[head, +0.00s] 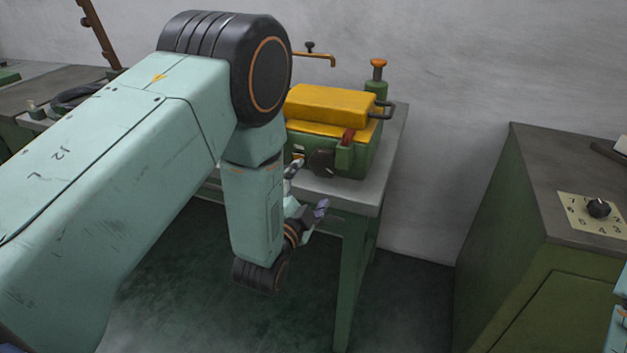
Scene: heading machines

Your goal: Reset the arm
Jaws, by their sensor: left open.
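My left arm comes in from the left and bends down at a black joint. My left gripper (308,187) is open and empty. It hangs in front of the edge of a green-legged table (370,193), close to a green machine with a yellow top (331,106). I cannot tell whether it touches the table or the machine. A small part of my right arm shows at the lower right edge; its gripper is out of view.
A green cabinet (505,210) with a numbered dial plate (598,209) stands at the right. A dark bench (62,85) is at the back left. Floor shows between table and cabinet (410,290). A grey wall (460,60) closes the back.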

